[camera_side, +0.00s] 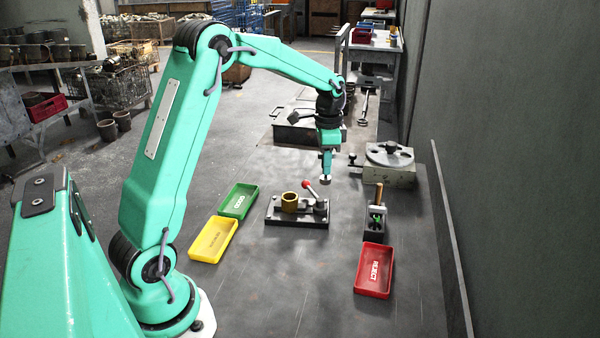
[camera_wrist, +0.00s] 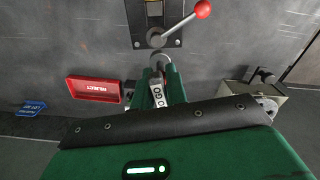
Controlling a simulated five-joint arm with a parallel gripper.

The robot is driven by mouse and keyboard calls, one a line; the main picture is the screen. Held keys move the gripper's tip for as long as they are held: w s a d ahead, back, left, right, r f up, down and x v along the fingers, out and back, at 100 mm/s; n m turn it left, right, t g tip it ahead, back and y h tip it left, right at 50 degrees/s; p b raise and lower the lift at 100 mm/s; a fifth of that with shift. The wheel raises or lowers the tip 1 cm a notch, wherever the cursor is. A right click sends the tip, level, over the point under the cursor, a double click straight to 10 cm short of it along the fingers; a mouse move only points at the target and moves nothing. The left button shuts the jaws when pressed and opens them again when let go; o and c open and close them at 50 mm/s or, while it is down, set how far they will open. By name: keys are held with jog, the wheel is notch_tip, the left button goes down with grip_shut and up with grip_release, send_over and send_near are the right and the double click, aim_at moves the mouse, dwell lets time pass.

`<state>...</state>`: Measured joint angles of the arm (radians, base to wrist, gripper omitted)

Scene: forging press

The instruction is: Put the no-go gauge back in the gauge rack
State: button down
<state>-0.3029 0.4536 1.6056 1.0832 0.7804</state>
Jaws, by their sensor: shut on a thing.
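My gripper (camera_side: 327,172) hangs pointing down above the floor plate, behind and slightly right of the clamp fixture. In the wrist view it (camera_wrist: 160,78) is shut on the no-go gauge (camera_wrist: 157,97), a silver piece with dark "GO" lettering between the green fingers. In the side view only a small pale end of the gauge (camera_side: 326,181) shows below the fingers. In the wrist view the rack is mostly hidden by the gripper.
The clamp fixture (camera_side: 297,212) holds a brass ring (camera_side: 289,202) and has a red-knobbed lever (camera_side: 310,187). A red reject tray (camera_side: 374,270) lies in front of the rack. A round-topped machine (camera_side: 388,163) stands behind it. Green (camera_side: 238,201) and yellow (camera_side: 213,240) trays lie left.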

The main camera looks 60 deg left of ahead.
jog(key=w+d+f+m, duration=0.2)
jog(key=w+d+m, duration=0.1)
jog(key=w+d, duration=0.6)
jog(key=shift+d+m, duration=0.3)
jog(key=shift+d, duration=0.9)
jog(key=shift+f, duration=1.9)
jog(key=shift+f, duration=1.85)
jog(key=c, duration=1.3)
grip_release()
